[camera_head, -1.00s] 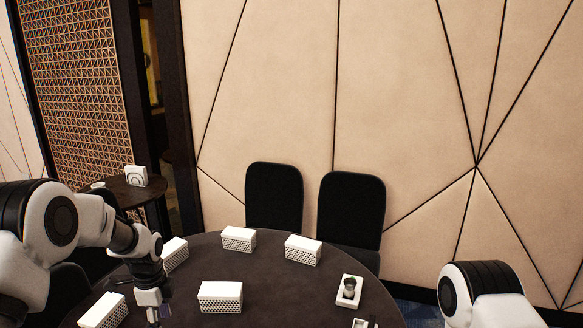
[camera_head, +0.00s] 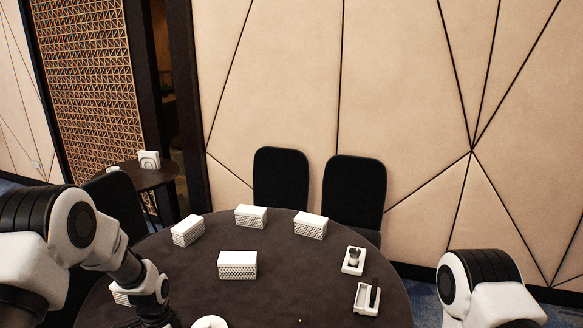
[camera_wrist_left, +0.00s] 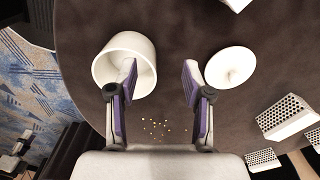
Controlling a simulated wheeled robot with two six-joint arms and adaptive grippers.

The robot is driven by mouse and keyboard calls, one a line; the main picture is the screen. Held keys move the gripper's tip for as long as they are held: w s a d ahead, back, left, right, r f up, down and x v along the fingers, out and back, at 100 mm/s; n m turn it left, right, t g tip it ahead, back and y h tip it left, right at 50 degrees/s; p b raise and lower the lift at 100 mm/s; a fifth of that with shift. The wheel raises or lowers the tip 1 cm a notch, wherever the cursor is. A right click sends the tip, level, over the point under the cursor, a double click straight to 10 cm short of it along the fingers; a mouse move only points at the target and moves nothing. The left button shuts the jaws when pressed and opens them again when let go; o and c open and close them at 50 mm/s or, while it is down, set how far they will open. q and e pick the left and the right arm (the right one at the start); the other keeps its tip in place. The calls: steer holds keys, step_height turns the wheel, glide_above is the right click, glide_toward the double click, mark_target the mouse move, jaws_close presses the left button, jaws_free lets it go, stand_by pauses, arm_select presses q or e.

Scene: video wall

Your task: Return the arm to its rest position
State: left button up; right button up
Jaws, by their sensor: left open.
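My left gripper (camera_wrist_left: 158,82) shows in the left wrist view, open and empty above the dark table. A white round pot (camera_wrist_left: 124,64) stands at the left finger, whose tip overlaps its opening in the picture; I cannot tell whether they touch. A white round lid (camera_wrist_left: 231,67) with a small knob lies to the right of the right finger; a white round piece also shows at the bottom of the head view (camera_head: 209,322). In the head view my left arm (camera_head: 110,245) reaches down from the left, its gripper fingers hidden. My right gripper is out of view; only its arm shows.
The round dark table (camera_head: 300,275) bears several white perforated boxes (camera_head: 237,265) and two small white trays (camera_head: 353,260) at the right. Small yellowish crumbs (camera_wrist_left: 156,128) lie below the fingers. Two black chairs (camera_head: 281,180) stand behind the table, and a side table (camera_head: 143,176) at the left.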

arm_select(q)
steer(key=s+d+f+n, duration=0.1)
steer(key=s+f+n, duration=0.1)
steer(key=s, duration=0.4)
steer(key=s+f+n, duration=0.3)
steer(key=s+f, duration=0.2)
steer(key=s, duration=0.1)
steer(key=s+d+f+n, duration=0.1)
steer(key=s+f+n, duration=0.2)
steer(key=s, duration=0.3)
steer(key=shift+s+d+f, duration=0.35)
steer(key=shift+s+f, duration=0.05)
steer(key=shift+f, duration=0.15)
steer(key=s+n, duration=0.6)
steer(key=s, duration=0.7)
step_height(320, 180, down, 10)
steer(key=b, duration=1)
steer(key=shift+s+d+r, duration=0.2)
steer(key=shift+s+d, duration=0.1)
steer(key=shift+d, duration=0.05)
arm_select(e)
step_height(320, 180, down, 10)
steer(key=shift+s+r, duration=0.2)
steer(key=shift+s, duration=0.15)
